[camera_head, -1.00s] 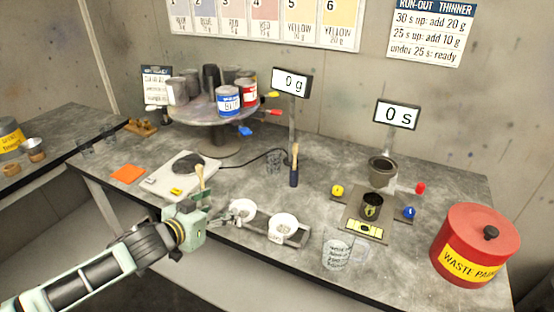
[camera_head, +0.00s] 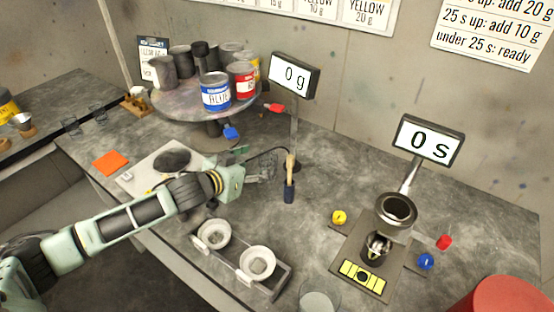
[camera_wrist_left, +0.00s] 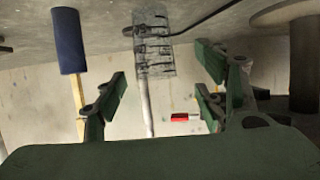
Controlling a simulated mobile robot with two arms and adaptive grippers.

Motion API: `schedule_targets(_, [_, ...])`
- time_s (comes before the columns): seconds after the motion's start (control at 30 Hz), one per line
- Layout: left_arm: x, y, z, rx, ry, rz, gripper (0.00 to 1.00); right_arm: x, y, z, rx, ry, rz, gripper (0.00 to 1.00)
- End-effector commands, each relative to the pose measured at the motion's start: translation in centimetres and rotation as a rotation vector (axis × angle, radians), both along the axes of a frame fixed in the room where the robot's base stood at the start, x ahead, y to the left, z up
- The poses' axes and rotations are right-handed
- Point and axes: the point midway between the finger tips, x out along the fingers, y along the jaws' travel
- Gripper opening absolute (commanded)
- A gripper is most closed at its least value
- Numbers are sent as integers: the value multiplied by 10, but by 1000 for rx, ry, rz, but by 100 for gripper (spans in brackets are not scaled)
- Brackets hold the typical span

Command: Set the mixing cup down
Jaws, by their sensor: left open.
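The clear mixing cup (camera_wrist_left: 153,45) with dark markings stands on the table in the left wrist view, ahead of my fingers and between their lines. In the head view the cup (camera_head: 267,165) is faint and partly covered by my gripper. My right gripper is not in view.
A brush with a blue part (camera_head: 289,190) stands just right of the gripper. A round stand (camera_head: 165,104) with paint cans rises behind it. The scale (camera_head: 150,172) lies under my arm. A tray with two white bowls (camera_head: 258,262) and the viscosity cup stand (camera_head: 350,240) are nearer and right.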

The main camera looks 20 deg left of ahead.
Motion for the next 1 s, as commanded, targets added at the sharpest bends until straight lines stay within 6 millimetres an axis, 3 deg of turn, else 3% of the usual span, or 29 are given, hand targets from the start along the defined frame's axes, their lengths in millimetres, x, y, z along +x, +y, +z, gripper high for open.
schedule_targets(0.2, [15, -7, -6, 1, 0, -1, 64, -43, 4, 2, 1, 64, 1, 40])
schedule_targets(0.3, [22, -12, -9, 0, -1, -1, 64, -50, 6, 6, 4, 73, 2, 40])
schedule_targets(0.43, [37, -20, -16, 0, -1, -1, 64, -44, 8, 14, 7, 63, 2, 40])
schedule_targets(0.7, [56, -28, -28, 0, 0, -2, 64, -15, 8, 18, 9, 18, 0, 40])
schedule_targets(0.93, [56, -28, -29, 1, 0, -3, 64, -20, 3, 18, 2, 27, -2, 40])
schedule_targets(1.0, [56, -28, -29, 1, 0, -3, 59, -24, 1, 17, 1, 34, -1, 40])
